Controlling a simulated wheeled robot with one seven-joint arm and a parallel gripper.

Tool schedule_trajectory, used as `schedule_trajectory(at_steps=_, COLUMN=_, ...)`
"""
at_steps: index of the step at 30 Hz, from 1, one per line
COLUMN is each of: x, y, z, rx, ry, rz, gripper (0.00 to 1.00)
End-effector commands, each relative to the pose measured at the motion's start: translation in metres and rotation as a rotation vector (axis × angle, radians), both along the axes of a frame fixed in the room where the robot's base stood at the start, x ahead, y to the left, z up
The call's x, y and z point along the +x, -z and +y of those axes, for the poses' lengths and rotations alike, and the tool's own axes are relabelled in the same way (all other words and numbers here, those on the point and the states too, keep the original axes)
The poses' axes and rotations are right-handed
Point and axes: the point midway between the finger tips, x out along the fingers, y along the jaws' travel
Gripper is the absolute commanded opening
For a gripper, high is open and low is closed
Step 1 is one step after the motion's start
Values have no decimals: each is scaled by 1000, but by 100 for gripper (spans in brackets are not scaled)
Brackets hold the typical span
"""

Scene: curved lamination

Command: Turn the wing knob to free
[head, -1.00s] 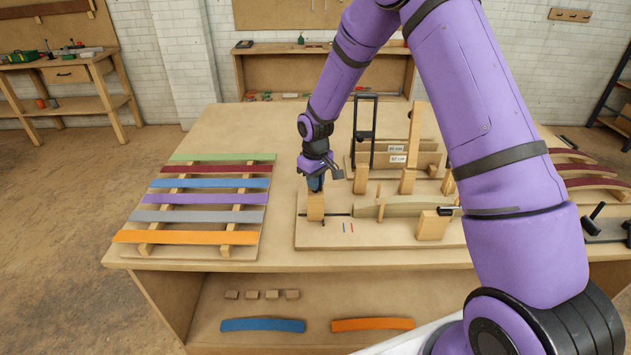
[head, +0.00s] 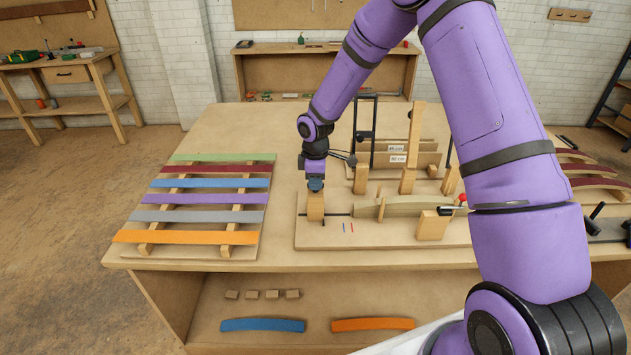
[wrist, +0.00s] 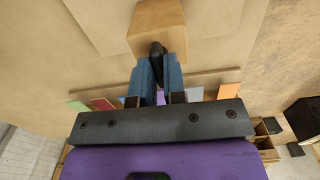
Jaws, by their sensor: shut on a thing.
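The wing knob (wrist: 157,50) is a small black piece at a light wooden block (wrist: 157,22), seen in the wrist view. My gripper (wrist: 158,62) has blue fingers, one on each side of the knob, and is shut on it. The fingers cover part of the knob. In the head view my gripper (head: 315,184) points down at the top of the wooden block (head: 316,208), at the left end of the jig board (head: 308,238). The knob itself is hidden there by my gripper.
A curved pale strip (head: 400,208) and several upright blocks stand to the right on the jig board. A tall black frame (head: 374,100) stands behind. Coloured strips lie on a rack (head: 228,252) at the left. Table space is bare between rack and board.

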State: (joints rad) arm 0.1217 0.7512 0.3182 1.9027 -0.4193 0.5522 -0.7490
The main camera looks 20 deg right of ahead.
Motion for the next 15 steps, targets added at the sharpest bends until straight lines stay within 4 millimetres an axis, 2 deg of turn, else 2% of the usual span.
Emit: schedule_trajectory(at_steps=15, x=-2, y=3, z=0, rx=-1, ry=-48, rz=7, gripper=0)
